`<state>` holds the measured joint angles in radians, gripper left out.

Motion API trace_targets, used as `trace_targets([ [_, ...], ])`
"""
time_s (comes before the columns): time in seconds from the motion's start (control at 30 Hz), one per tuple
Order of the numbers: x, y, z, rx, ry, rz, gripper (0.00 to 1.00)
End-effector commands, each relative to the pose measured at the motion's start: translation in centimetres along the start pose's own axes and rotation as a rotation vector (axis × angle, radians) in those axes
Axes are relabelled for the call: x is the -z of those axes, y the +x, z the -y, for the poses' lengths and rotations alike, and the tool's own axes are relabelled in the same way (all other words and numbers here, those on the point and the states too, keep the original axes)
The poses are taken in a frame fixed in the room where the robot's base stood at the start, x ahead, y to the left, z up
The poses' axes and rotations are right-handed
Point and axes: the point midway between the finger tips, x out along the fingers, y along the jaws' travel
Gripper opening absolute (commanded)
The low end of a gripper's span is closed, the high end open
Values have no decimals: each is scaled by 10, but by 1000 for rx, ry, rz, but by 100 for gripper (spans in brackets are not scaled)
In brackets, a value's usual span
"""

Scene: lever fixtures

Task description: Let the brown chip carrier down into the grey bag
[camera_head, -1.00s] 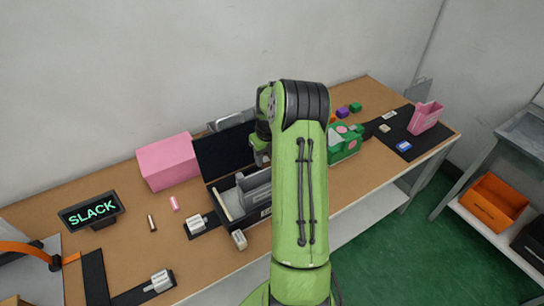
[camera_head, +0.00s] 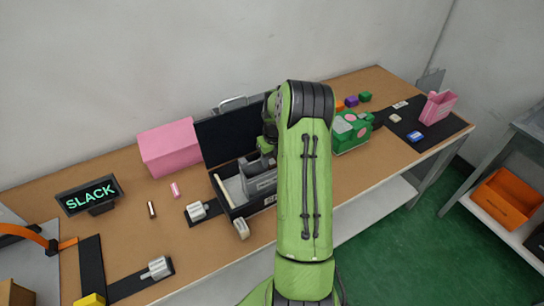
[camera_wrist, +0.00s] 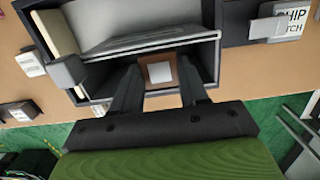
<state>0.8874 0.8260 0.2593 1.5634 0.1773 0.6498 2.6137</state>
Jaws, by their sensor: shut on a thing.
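The brown chip carrier (camera_wrist: 150,63) shows in the wrist view as a small brown square with a pale top, between the two dark fingers of my gripper (camera_wrist: 160,80), which is shut on it. A grey bag-like piece (camera_wrist: 150,41) lies just beyond it inside a black open box (camera_wrist: 82,92). In the head view the grey piece (camera_head: 262,180) also shows in the box (camera_head: 238,206), partly behind my arm. My fingers and the carrier are hidden there. The carrier appears over the box; I cannot tell its height or whether it touches the grey piece.
The black lid (camera_head: 225,138) stands up behind the box. A pink block (camera_head: 170,147) is left of it, and a green block-like thing (camera_head: 352,131) is right of my arm. Levers with pale handles (camera_head: 197,210) sit near the box. A SLACK sign (camera_head: 90,195) stands far left.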

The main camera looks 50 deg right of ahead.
Motion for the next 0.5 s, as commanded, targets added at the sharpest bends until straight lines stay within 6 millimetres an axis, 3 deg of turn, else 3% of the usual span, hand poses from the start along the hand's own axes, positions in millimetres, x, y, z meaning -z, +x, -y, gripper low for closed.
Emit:
trace_targets([
  [0.5, 6, 46, 0, -1, -1, -1, 15],
])
